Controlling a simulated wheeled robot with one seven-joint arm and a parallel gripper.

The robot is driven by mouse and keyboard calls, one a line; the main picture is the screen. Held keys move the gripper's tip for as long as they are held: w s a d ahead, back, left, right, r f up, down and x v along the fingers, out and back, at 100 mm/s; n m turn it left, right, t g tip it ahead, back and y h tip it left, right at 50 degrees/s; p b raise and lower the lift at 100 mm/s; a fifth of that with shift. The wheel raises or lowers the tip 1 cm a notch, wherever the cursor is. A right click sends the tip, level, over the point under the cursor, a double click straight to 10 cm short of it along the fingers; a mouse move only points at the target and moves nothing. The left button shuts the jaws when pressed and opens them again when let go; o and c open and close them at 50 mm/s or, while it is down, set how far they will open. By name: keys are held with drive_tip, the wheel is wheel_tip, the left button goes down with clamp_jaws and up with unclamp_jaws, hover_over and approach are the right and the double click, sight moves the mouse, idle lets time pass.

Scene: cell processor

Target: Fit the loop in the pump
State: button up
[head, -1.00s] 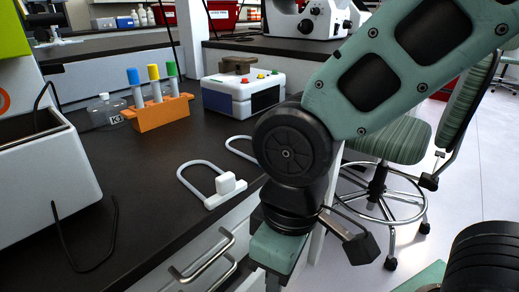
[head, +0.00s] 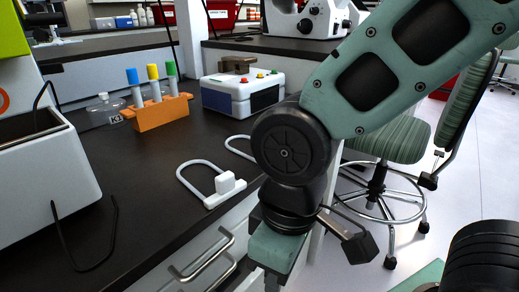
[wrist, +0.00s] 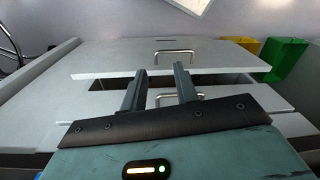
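A white loop with a white block at its open end (head: 212,187) lies flat on the dark counter, near its front edge. A second white loop (head: 236,143) lies behind it, partly hidden by my arm. A white and blue box with coloured buttons and a brown part on top (head: 228,99), which looks like the pump, stands farther back. My gripper (wrist: 158,78) is open and empty in the wrist view, pointing toward the drawer fronts. In the head view, my green hand is at the bottom, in front of the counter, and its fingertips are not clearly seen.
An orange rack (head: 160,114) with capped tubes and a clear flask (head: 104,111) stand left of the box. A white device (head: 60,170) with dark wires is at the left. Drawers with handles (head: 205,258) lie below the counter edge. A striped stool (head: 392,143) stands at the right.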

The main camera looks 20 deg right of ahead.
drive_tip(key=shift+o, duration=1.1)
drive_tip(key=w+d+r+n+p, duration=0.4)
drive_tip(key=w+r+n+p, duration=0.45)
drive_tip(key=r+p, duration=0.45)
drive_tip(key=w+d+r+n+p, duration=0.4)
drive_tip(key=w+r+n+p, duration=0.3)
drive_tip(key=w+r+p, duration=0.45)
drive_tip(key=shift+h, duration=0.3)
drive_tip(key=f, duration=0.3)
drive_tip(key=s+f, duration=0.1)
drive_tip(key=f, duration=0.6)
drive_tip(key=shift+s+d+f+p, duration=0.15)
drive_tip(key=shift+s+f+p, duration=0.15)
drive_tip(key=shift+p, duration=0.1)
drive_tip(key=shift+w+f, duration=0.2)
drive_tip(key=shift+f, duration=2.4)
clamp_jaws()
